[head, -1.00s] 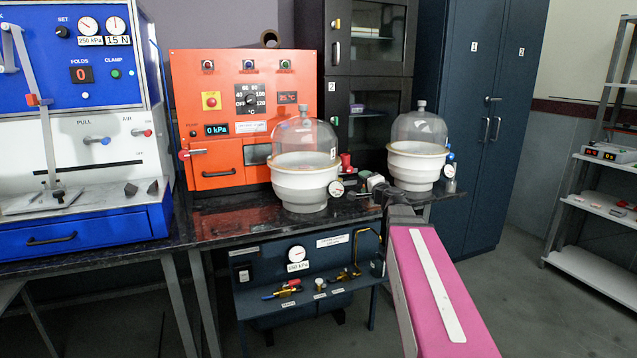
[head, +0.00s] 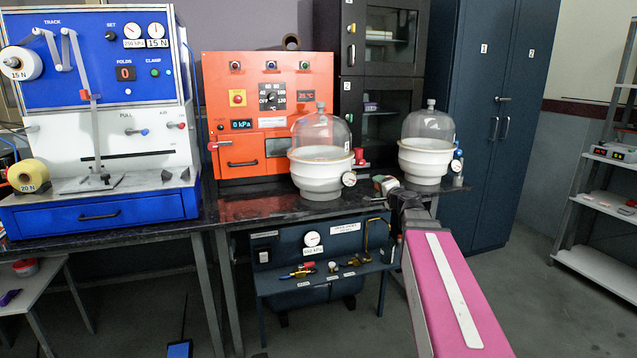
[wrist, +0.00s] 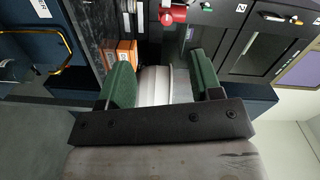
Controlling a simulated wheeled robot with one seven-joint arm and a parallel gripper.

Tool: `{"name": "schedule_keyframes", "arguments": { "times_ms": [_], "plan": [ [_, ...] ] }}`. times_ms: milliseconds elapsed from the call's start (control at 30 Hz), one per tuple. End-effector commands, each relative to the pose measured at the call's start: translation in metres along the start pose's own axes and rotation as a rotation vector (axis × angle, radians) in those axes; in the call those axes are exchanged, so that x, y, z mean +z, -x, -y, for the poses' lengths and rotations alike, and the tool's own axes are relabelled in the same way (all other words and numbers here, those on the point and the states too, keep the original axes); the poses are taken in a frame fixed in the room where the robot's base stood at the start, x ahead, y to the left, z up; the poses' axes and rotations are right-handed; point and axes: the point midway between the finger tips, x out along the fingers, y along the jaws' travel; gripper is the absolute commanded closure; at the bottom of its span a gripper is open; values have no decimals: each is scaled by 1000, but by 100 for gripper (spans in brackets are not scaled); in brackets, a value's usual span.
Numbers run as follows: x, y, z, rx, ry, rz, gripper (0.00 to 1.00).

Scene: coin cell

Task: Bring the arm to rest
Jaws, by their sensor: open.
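My pink arm (head: 450,290) reaches forward from the lower right in the head view. My gripper (head: 384,186) is at its far end, close to the right front of the black bench, and looks small there. In the wrist view my gripper (wrist: 162,82) is open, with its two green-padded fingers apart. A white ribbed vessel base (wrist: 155,88) shows beyond and between the fingers. I see nothing clasped, and I cannot tell how far the fingers are from the vessel.
Two white vessels with clear domes, one left (head: 321,172) and one right (head: 426,158), stand on the black bench (head: 255,207) beside my gripper. An orange oven (head: 215,95) stands behind. A valve panel (head: 320,262) is below. Open floor lies right, before the shelves (head: 600,275).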

Motion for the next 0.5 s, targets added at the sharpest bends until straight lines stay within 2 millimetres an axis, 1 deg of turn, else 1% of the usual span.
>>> {"name": "schedule_keyframes", "arguments": {
  "times_ms": [267,367,500],
  "plan": [
    [24,3,-21,55,68,77,41],
    [38,5,-33,87,103,120,41],
    [60,10,-55,146,165,198,41]
  ]
}}
